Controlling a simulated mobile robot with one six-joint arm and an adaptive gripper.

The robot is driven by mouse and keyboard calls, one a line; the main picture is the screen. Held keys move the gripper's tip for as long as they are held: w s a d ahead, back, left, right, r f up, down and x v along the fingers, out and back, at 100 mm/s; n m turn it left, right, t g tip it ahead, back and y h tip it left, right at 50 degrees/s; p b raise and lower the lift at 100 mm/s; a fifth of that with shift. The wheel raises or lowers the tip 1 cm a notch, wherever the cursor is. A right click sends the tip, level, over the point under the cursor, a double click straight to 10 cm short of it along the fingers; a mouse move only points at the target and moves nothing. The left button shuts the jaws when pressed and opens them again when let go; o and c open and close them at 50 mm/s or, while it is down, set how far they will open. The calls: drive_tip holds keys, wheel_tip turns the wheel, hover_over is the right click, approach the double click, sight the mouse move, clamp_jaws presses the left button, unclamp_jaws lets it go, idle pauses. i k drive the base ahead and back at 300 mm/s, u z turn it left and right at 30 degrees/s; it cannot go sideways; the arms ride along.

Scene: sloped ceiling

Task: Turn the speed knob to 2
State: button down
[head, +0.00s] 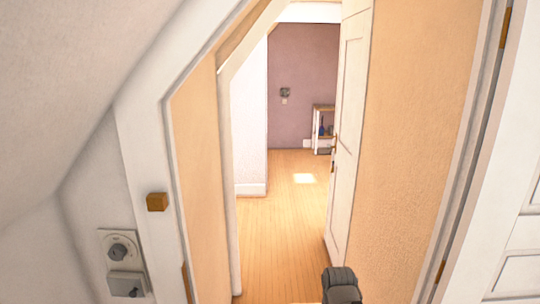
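A pale panel (105,240) on the white wall at the lower left carries a dark round knob (118,252) on a light dial. Any marks on the dial are too small to read, so I cannot tell its setting. Just below is a grey box (125,283) with a small dark part on its front. On the far purple wall is another small dark fitting (285,92), too distant to make out. No label shows which of these is the speed knob. A dark part of my arm shows at the bottom, right of centre; my gripper is not visible.
A small orange-brown block (157,202) sits on the white door frame above the panel. A doorway leads to a clear wooden floor (280,225). A white door (347,130) stands open on its right. A low white shelf (324,112) stands at the far wall. The ceiling slopes at upper left.

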sight(117, 251)
drive_tip(key=u, duration=1.45)
